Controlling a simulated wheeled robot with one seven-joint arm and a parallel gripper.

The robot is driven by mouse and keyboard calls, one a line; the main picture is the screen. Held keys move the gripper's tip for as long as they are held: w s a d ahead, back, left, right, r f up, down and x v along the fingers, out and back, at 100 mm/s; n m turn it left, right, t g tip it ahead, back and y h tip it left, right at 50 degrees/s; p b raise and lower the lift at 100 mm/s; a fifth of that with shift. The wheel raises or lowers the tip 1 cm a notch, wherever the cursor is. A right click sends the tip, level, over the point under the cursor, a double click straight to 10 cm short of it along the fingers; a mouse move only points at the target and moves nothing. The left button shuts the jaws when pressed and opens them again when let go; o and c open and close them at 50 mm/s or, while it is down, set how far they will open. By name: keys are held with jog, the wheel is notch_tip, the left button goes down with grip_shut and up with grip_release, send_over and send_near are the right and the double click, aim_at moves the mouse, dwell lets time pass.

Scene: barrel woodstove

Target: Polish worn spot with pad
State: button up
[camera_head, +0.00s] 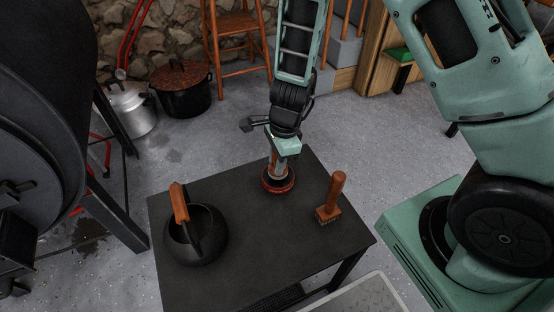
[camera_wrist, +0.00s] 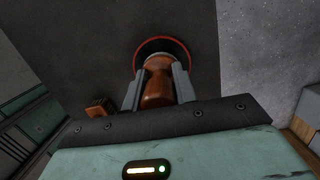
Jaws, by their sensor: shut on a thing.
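The polishing pad (camera_head: 278,184) is a round, reddish-rimmed disc with a wooden knob handle. It is at the back middle of the dark table (camera_head: 262,226), upright, and seems to rest on the top; exact contact cannot be told. My gripper (camera_head: 279,158) comes down from above and is shut on the handle. In the wrist view the two grey fingers of my gripper (camera_wrist: 158,86) clasp the brown knob, with the pad's red rim (camera_wrist: 163,40) beyond. No worn spot can be made out; it may be hidden under the pad.
A black kettle (camera_head: 204,238) with a wooden handle stands at the table's left. A wooden-handled brush (camera_head: 331,200) stands at the right; it also shows in the wrist view (camera_wrist: 100,106). A large black barrel stove (camera_head: 40,120) is at the left. The table's front middle is clear.

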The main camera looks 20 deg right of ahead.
jog(key=shift+f+b, duration=0.35)
jog(key=shift+f, duration=0.25)
dwell(1.4)
jog(key=shift+r, duration=0.1)
notch_tip(320, 180, up, 7)
jog(key=p, duration=0.7)
dwell(0.8)
jog(key=shift+w+d+r+n, duration=0.1)
jog(key=shift+w+r+n, duration=0.15)
jog(key=shift+n, duration=0.35)
jog(key=d+r+n+g+h+p, duration=0.1)
jog(key=d+r+n+p, duration=0.9)
jog(key=n, duration=0.7)
jog(key=d+p, duration=0.2)
jog(key=p, duration=0.1)
jog(key=shift+w+g+h, duration=0.4)
